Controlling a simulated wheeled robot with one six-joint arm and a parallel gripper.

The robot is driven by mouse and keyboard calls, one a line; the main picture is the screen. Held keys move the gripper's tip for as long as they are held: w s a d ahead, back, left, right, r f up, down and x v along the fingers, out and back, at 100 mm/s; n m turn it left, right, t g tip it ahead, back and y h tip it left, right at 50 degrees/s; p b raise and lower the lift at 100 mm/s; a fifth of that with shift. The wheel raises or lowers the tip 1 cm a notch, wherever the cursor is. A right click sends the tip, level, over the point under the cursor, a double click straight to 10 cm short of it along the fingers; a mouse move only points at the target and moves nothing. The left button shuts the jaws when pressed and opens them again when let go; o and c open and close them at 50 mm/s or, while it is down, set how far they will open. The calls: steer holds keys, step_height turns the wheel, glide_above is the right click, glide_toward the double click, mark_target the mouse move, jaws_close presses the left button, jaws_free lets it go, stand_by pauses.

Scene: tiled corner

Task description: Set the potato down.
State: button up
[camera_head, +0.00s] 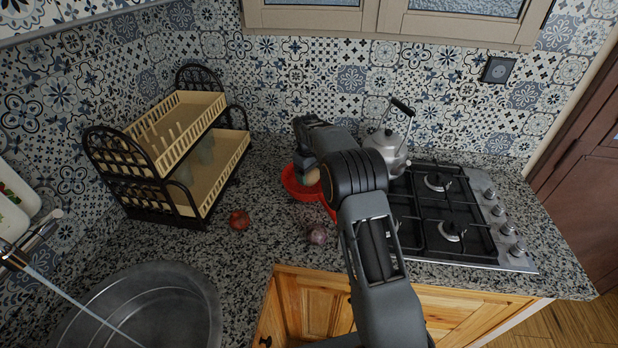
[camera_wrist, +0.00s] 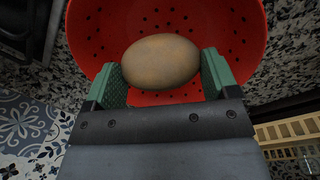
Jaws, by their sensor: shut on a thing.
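The potato (camera_wrist: 161,61) is a tan oval held between the green fingers of my gripper (camera_wrist: 163,75) in the wrist view. It also shows in the head view (camera_head: 312,177), partly hidden by my arm. A red colander (camera_wrist: 98,36) with round holes lies behind the potato in the wrist view. In the head view the colander (camera_head: 291,185) stands on the counter, and my gripper (camera_head: 308,172) is over it. I cannot tell whether the potato touches the colander's bottom.
A tomato (camera_head: 240,220) and a red onion (camera_head: 317,234) lie on the speckled counter. A two-tier dish rack (camera_head: 205,181) stands left, a sink (camera_head: 150,310) front left. A kettle (camera_head: 389,146) and gas hob (camera_head: 470,232) are on the right.

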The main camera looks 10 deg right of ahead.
mark_target(309, 179)
steer(key=shift+w+a+f, duration=0.15)
steer(key=shift+w+f, duration=0.2)
steer(key=shift+f, duration=0.15)
steer(key=shift+f+p, duration=0.75)
steer(key=shift+f, duration=0.7)
steer(key=shift+f, duration=0.15)
steer(key=o, duration=1)
steer(key=shift+c, duration=0.2)
